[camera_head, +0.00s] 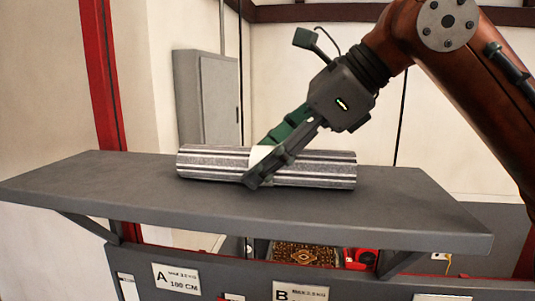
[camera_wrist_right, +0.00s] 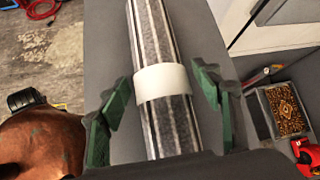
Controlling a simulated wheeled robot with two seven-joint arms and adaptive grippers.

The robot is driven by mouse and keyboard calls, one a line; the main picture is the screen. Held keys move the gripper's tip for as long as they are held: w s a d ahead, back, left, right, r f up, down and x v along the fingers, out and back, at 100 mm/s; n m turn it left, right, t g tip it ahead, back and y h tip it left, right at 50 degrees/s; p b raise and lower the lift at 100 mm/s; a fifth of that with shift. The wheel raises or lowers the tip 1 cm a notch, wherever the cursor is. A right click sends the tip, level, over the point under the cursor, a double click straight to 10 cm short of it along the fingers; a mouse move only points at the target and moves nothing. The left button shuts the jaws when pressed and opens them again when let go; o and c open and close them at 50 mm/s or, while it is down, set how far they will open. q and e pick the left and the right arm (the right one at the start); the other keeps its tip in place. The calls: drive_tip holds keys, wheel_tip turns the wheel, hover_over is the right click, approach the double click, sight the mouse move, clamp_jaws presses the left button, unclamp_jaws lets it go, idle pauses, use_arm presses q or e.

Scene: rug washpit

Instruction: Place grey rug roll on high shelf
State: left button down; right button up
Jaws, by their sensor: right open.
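The grey rug roll (camera_head: 315,168) is striped grey and white with a white band around its middle. It lies on its side on the grey shelf (camera_head: 120,185) in the head view, lengthwise along the board. The roll (camera_wrist_right: 160,50) and its white band (camera_wrist_right: 162,83) also show in the right wrist view. My right gripper (camera_head: 262,160) comes down from the upper right at the roll's middle. In the right wrist view the green fingers of this gripper (camera_wrist_right: 160,105) are open, one on each side of the roll, with gaps between them and it. My left gripper is not in view.
Signs marked A (camera_head: 176,279) and B (camera_head: 300,292) hang below the shelf. A patterned rug (camera_head: 305,254) and a red object (camera_head: 360,257) lie lower down behind the board. A red post (camera_head: 102,80) and a grey cabinet (camera_head: 207,100) stand behind. The shelf's left end is bare.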

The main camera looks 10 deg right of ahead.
drive_tip(key=shift+d+r, duration=0.15)
drive_tip(key=shift+r, duration=0.2)
drive_tip(key=v, duration=1.1)
drive_tip(key=shift+s+d+r, duration=0.1)
drive_tip(key=shift+d, duration=0.2)
drive_tip(key=shift+a+b, duration=0.1)
drive_tip(key=shift+b, duration=0.2)
